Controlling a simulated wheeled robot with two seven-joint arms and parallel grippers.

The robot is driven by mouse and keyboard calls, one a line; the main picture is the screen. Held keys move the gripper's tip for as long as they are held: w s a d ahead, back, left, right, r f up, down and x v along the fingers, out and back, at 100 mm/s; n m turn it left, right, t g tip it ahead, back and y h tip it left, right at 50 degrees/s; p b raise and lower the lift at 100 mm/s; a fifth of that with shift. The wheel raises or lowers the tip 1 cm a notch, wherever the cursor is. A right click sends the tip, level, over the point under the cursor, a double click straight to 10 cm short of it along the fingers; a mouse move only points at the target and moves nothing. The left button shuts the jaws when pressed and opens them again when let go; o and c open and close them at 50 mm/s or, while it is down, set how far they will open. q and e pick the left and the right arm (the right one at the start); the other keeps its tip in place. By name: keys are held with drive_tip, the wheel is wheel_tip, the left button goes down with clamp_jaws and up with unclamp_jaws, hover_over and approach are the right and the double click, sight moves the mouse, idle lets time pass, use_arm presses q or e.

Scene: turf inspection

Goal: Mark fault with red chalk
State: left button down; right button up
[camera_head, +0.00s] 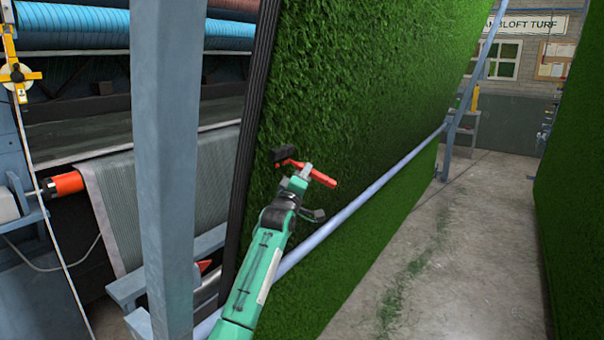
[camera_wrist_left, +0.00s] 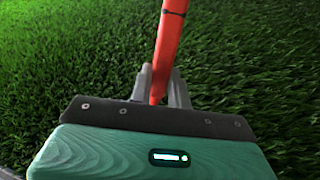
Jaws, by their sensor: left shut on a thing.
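My left gripper (camera_head: 306,172) is shut on a red chalk stick (camera_head: 324,179) in front of the hanging green turf (camera_head: 360,70). The chalk slants down to the right from a small dark block (camera_head: 283,154) at its upper left; I cannot tell whether they are joined. In the left wrist view the chalk (camera_wrist_left: 172,45) stands between the fingers (camera_wrist_left: 160,88), with turf (camera_wrist_left: 70,50) behind it. I cannot tell whether the chalk touches the turf. No clear fault or red mark shows on the turf. My right gripper is not in view.
A blue-grey post (camera_head: 165,150) stands left of my left arm. A pale rail (camera_head: 365,195) crosses the turf's lower part. Machinery with a grey roll sheet (camera_head: 150,200) is at the left. A concrete aisle (camera_head: 455,260) is open at the right, before another turf sheet (camera_head: 578,190).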

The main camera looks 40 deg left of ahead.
use_arm(q)
drive_tip(key=d+f, duration=0.1)
drive_tip(key=d, duration=0.5)
drive_tip(key=shift+w+d+f, duration=0.4)
drive_tip(key=s+d+f+m+h+b, duration=0.1)
drive_tip(key=s+d+f, duration=0.3)
drive_tip(key=d+f, duration=0.25)
drive_tip(key=s+d+f+m+h, duration=0.1)
drive_tip(key=s+d+f+h, duration=0.15)
drive_tip(key=d+f, duration=0.4)
drive_tip(key=s+d+f+h+b, duration=0.1)
drive_tip(key=s+d+f, duration=0.4)
drive_tip(key=f, duration=0.3)
drive_tip(key=s+d+f, duration=0.2)
drive_tip(key=s+d, duration=0.2)
drive_tip(key=s, duration=0.2)
drive_tip(key=s+d+f+m+h+b, duration=0.1)
drive_tip(key=s+d+f, duration=0.2)
drive_tip(key=s, duration=0.3)
drive_tip(key=s+d+f+t+h, duration=0.1)
drive_tip(key=s+d+f, duration=0.1)
drive_tip(key=s+d, duration=0.4)
drive_tip(key=shift+f+m+b, duration=0.35)
drive_tip(key=shift+m+b, duration=0.05)
